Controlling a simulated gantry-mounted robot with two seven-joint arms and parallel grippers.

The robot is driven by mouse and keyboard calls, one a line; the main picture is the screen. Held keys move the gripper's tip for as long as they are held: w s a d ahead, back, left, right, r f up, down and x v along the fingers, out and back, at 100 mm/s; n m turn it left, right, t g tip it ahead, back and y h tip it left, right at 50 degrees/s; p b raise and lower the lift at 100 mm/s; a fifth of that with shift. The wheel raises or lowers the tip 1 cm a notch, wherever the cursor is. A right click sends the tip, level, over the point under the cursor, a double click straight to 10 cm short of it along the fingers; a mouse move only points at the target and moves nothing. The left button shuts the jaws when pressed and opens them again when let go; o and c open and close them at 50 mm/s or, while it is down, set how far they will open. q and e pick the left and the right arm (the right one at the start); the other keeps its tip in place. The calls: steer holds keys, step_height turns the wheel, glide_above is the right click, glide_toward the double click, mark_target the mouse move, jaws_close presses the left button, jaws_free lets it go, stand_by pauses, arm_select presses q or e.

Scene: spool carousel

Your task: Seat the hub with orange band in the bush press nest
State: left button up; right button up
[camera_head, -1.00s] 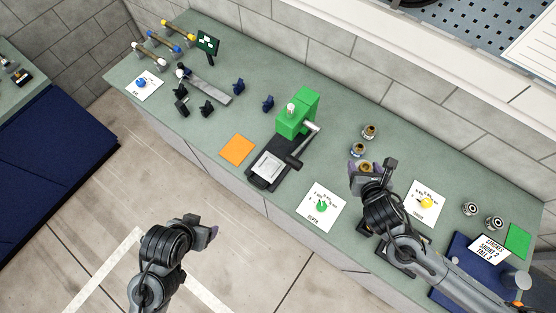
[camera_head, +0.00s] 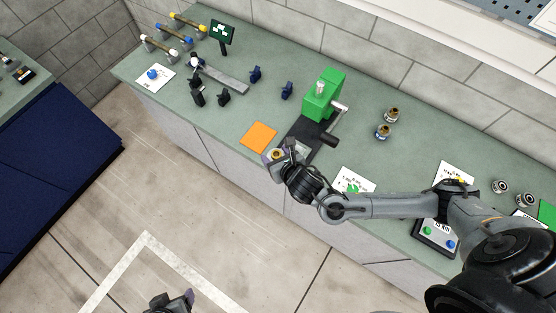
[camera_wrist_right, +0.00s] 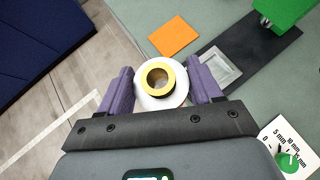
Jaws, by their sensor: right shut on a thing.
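My right gripper (camera_head: 279,155) is shut on a hub (camera_wrist_right: 162,82), which shows in the right wrist view as a pale round flange with a yellow brass ring and dark bore. Its band colour is mostly hidden. The hub is between the purple fingers, near the counter's front edge. The green bush press (camera_head: 322,98) stands behind and right of it. A silver nest plate (camera_wrist_right: 220,68) lies on the press's dark base, ahead and right of the held hub, apart from it. My left gripper (camera_head: 186,299) is at the bottom edge, mostly cut off; its opening is unclear.
An orange square (camera_head: 258,137) lies left of the press base. Two other hubs stand right of the press, one with a blue band (camera_head: 383,132). A white card (camera_head: 355,180) lies near my right arm. Navy blocks (camera_head: 287,91) stand behind left. A button box (camera_head: 437,240) is at right.

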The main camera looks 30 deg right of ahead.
steer(key=a+f+b, duration=0.4)
steer(key=f+b, duration=0.4)
steer(key=f, duration=0.5)
steer(key=shift+m+h, duration=0.4)
steer(key=w+d, duration=0.2)
steer(key=d, duration=0.2)
steer(key=w+d, duration=0.2)
steer(key=d, duration=0.3)
steer(key=w+d, duration=0.1)
steer(key=d, duration=0.4)
steer(key=shift+w+d, duration=0.25)
steer(key=shift+w, duration=0.15)
steer(key=shift+w+d, duration=0.4)
steer(key=shift+d, duration=0.45)
step_height(320, 180, down, 3)
steer(key=shift+d+r, duration=0.1)
steer(key=shift+d, duration=0.05)
steer(key=shift+f, duration=0.4)
steer(key=shift+f, duration=0.15)
